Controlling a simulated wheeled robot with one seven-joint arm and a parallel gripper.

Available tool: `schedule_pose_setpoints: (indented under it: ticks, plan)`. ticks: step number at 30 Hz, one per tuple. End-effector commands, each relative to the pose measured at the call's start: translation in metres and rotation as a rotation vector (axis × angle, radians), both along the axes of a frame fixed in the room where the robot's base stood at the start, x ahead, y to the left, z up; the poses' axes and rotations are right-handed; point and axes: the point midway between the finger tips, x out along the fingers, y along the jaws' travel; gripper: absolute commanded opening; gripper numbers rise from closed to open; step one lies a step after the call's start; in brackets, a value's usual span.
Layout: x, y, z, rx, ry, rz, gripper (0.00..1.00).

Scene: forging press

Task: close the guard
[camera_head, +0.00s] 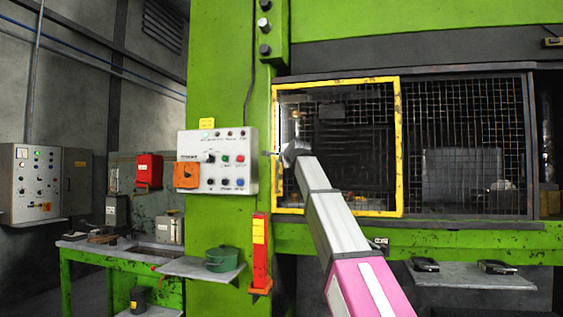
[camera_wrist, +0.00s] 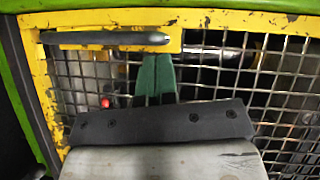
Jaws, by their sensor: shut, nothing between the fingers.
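The guard (camera_head: 398,150) is a yellow-framed wire mesh panel. It stands across the left part of the press opening in the head view. I cannot tell whether a gap is left at its edge. In the wrist view its yellow frame (camera_wrist: 42,85) runs down the left and along the top, with mesh inside. A grey bar handle (camera_wrist: 105,38) lies across the frame's upper left. My gripper (camera_wrist: 155,62) shows green fingers together, empty, just below the handle's right end and in front of the mesh. Contact cannot be told. In the head view my gripper (camera_head: 285,155) is at the guard's left side.
A control panel (camera_head: 217,162) with buttons is on the green column left of the guard. A dark mesh panel (camera_head: 470,140) covers the opening to the right. Below stand a red post (camera_head: 261,255), a green pot (camera_head: 221,259) on a shelf, and a grey shelf (camera_head: 470,278) at right.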

Motion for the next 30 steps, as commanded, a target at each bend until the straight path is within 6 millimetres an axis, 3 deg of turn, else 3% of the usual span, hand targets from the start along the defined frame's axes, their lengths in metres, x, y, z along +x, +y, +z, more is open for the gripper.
schedule_pose_setpoints:
  ticks: [4, 12, 18, 26, 30]
  plan:
    - [-0.007, -0.018, 0.005, -0.001, -0.003, -0.004, 0.00]
    - [-0.064, -0.037, 0.011, -0.001, -0.003, -0.001, 0.00]
    - [-0.093, -0.048, 0.016, -0.001, -0.002, -0.003, 0.00]
    - [-0.099, -0.051, 0.014, -0.005, 0.002, -0.002, 0.00]
    - [-0.093, -0.054, -0.019, -0.053, 0.031, -0.003, 0.00]
